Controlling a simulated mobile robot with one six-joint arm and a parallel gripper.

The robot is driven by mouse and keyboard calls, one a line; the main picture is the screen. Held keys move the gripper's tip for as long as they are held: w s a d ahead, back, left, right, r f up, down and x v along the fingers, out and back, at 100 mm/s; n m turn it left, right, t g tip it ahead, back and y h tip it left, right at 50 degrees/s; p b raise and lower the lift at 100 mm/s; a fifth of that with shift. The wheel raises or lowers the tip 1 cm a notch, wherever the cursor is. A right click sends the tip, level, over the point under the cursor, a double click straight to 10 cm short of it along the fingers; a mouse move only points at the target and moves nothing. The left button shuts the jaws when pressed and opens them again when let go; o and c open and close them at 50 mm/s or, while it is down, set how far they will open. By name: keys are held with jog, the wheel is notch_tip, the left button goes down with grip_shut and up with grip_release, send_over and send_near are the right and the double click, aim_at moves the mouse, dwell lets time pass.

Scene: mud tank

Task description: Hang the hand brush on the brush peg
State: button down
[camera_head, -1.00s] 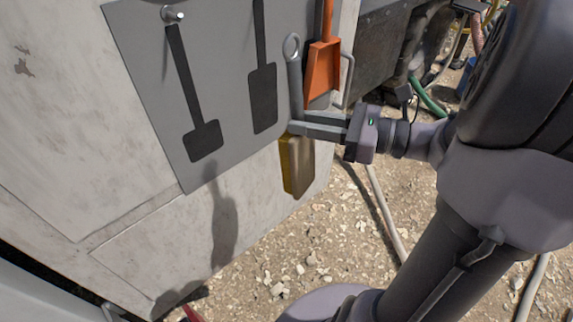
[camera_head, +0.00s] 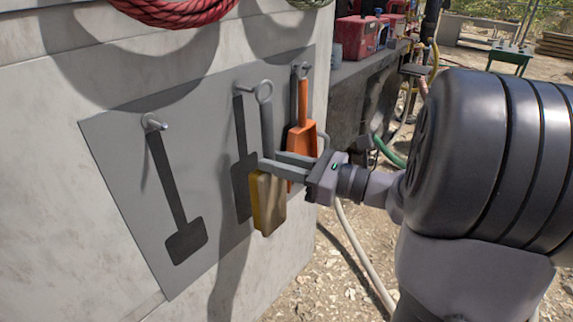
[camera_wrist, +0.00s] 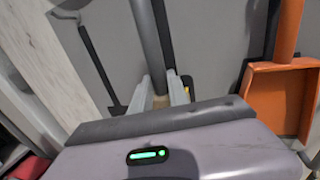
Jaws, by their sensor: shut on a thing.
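The hand brush (camera_head: 268,203) has a grey handle with a ring at its top and a yellow-brown bristle block. My gripper (camera_head: 276,162) is shut on its handle just above the block and holds it upright in front of the grey board (camera_head: 130,235). In the wrist view the handle (camera_wrist: 148,45) rises from between the fingers (camera_wrist: 160,94). The board has a left peg (camera_head: 155,124) and a middle peg (camera_head: 240,88), each above a dark brush-shaped silhouette. The brush's ring is near the middle peg; I cannot tell the gap between them.
An orange shovel (camera_head: 301,137) hangs on the right peg, close beside my gripper; it also shows in the wrist view (camera_wrist: 280,95). A red coiled hose (camera_head: 175,10) is above the board. Red boxes (camera_head: 360,36) stand on a ledge behind. Hoses lie on the gravel.

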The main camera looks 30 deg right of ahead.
jog(key=shift+w+a+f, duration=0.1)
jog(key=shift+w+a, duration=0.15)
jog(key=shift+w, duration=0.5)
jog(key=shift+w+a, duration=0.25)
jog(key=shift+w, duration=0.45)
jog(key=shift+w+a+f, duration=0.25)
jog(key=shift+w+f, duration=0.35)
jog(key=shift+w, duration=0.15)
jog(key=c, duration=1.2)
grip_release()
